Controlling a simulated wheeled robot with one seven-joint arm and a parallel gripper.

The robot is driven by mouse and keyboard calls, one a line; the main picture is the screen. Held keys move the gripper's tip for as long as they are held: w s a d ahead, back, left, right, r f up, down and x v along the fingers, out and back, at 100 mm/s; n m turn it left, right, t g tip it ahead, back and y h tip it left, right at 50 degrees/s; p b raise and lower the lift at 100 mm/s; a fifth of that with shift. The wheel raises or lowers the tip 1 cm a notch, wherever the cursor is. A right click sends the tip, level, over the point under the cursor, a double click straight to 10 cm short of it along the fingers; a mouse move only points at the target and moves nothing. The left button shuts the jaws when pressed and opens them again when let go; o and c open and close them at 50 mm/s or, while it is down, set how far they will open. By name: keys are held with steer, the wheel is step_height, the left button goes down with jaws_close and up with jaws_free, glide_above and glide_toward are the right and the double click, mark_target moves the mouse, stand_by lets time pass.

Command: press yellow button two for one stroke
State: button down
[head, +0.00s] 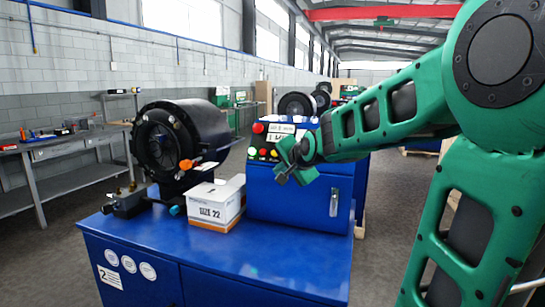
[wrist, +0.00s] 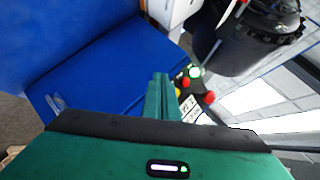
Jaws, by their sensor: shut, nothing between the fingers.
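The blue control box (head: 300,195) carries a panel with a red button (head: 257,127) at the top and several small coloured buttons below it. My gripper (head: 286,170) is shut and empty in front of the panel's lower right part. In the wrist view its closed green fingers (wrist: 161,77) point toward the panel, with a lit white-green button (wrist: 195,72) and a red button (wrist: 210,97) to their right. I cannot tell whether the fingertips touch anything.
A black crimper head (head: 165,145) stands left on the blue bench (head: 270,255), whose front has a label with the numeral 2 (head: 108,275). A white box (head: 207,212) marked SIZE 22 sits before the control box. The bench's front right is clear.

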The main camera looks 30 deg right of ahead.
steer(key=w+r+m+t, duration=0.2)
steer(key=w+r+t, duration=0.1)
steer(key=w+r, duration=0.3)
steer(key=shift+w+a+r+m+t, duration=0.3)
steer(key=shift+w+r+m, duration=0.1)
steer(key=shift+r, duration=0.55)
steer(key=w+d+f, duration=0.4)
steer(key=d+f, duration=0.1)
steer(key=shift+w+d, duration=0.25)
steer(key=shift+d, duration=0.15)
stand_by(1.0)
steer(key=shift+w+d+f, duration=0.3)
steer(key=shift+d+f, duration=0.1)
steer(key=shift+d, duration=0.2)
stand_by(1.3)
stand_by(0.3)
steer(key=shift+s+a+r, duration=0.45)
steer(key=shift+a+r, duration=0.05)
steer(key=shift+a, duration=0.1)
